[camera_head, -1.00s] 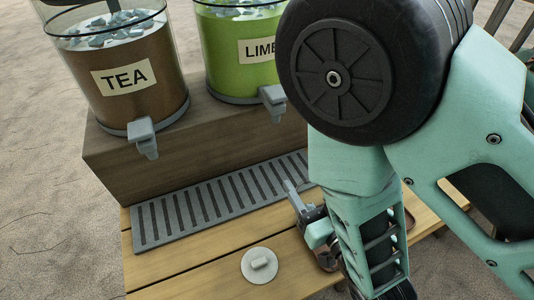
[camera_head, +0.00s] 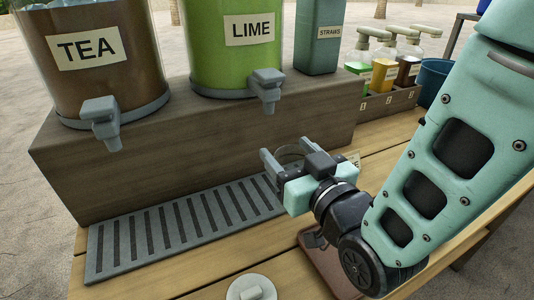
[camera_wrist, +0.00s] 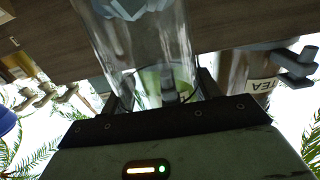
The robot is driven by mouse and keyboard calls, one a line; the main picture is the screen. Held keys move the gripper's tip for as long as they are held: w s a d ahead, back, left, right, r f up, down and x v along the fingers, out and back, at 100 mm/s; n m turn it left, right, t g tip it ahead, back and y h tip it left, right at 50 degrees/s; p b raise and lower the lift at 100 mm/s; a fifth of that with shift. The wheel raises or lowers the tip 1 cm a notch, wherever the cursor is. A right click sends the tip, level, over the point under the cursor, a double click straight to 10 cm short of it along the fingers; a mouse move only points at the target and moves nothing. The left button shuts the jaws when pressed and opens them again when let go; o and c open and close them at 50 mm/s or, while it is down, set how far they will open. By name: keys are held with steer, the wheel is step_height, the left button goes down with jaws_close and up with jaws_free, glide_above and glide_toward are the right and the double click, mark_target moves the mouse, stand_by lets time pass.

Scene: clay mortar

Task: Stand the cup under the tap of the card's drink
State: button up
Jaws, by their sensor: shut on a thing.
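My gripper (camera_head: 287,158) is shut on a clear cup (camera_head: 291,151), held above the right part of the grey slatted drip tray (camera_head: 110,262). The wrist view shows the transparent cup (camera_wrist: 140,50) between the fingers, with pale bluish chunks inside. The brown TEA dispenser (camera_head: 120,75) has a grey tap (camera_head: 101,118) at left. The green LIME dispenser (camera_head: 215,55) has a grey tap (camera_head: 266,88), behind and left of the cup. A white card (camera_head: 353,160) shows beyond my gripper; its text is mostly hidden, only an end letter like E showing.
A wooden block (camera_head: 190,140) carries the dispensers and a STRAWS box (camera_head: 320,40). Several pump bottles stand in a wooden rack (camera_head: 392,103), beside a blue bucket (camera_head: 434,80). A white round lid (camera_head: 248,290) lies at the front. A reddish-brown tray (camera_head: 318,262) is below my arm.

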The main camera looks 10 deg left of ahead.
mark_target(257, 133)
steer(key=p+x, duration=0.1)
steer(key=x, duration=0.9)
steer(key=shift+a, duration=0.1)
steer(key=shift+f, duration=1.75)
steer(key=shift+f+b, duration=0.2)
steer(key=shift+b, duration=0.15)
steer(key=o, duration=1.3)
steer(key=shift+r, duration=0.2)
steer(key=v, duration=1.2)
